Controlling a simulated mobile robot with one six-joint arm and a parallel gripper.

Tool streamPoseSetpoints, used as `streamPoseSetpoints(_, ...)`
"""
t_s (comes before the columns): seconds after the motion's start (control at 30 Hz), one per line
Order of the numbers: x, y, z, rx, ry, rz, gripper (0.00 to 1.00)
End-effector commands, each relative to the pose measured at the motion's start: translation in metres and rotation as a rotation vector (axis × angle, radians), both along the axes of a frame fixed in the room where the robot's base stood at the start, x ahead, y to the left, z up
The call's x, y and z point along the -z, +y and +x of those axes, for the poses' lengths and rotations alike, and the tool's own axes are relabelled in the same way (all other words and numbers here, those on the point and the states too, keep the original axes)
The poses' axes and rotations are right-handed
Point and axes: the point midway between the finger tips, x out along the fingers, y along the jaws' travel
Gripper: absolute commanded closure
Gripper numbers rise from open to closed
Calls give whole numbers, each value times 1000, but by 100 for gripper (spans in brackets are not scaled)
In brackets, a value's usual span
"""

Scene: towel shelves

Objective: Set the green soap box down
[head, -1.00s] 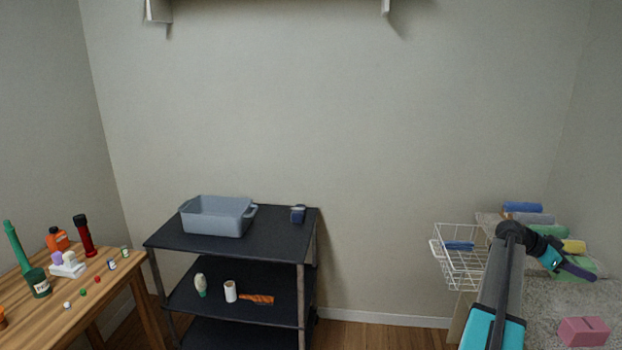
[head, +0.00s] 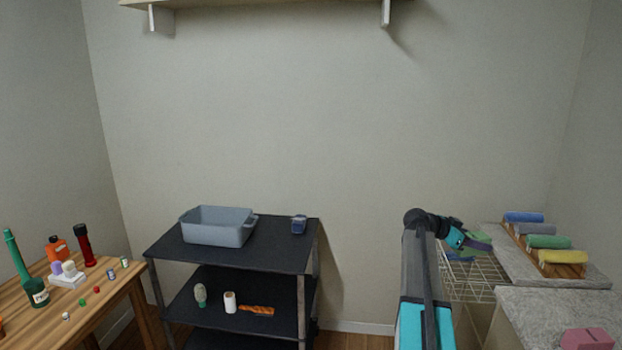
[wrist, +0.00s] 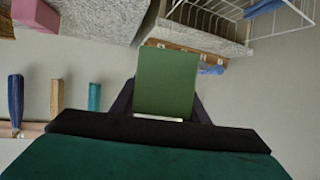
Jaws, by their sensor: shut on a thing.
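My gripper (head: 478,244) is shut on the green soap box (wrist: 167,82). In the wrist view the box is a flat green block between the two dark fingers. In the head view only a bit of green shows by the fingers, mostly hidden by the gripper. From the head view, my gripper is over or in front of the white wire basket (head: 482,277). I cannot tell its height above the basket.
Rolled towels, including a yellow one (head: 563,257), lie on a wooden rack on the grey counter at right. A pink block (head: 587,339) is on the nearer counter. A black cart (head: 270,256) holds a grey bin (head: 217,231). A wooden table (head: 112,296) with bottles stands at left.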

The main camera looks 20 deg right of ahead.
Motion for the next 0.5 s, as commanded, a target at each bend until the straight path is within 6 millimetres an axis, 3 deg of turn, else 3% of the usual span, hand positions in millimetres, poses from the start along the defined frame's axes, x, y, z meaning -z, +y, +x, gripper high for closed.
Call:
streamPoseSetpoints(0.1, -1, 31, 30, -57, 0, -1, 84)
streamPoseSetpoints(0.5, -1, 136, 116, -269, 0, -1, 84)
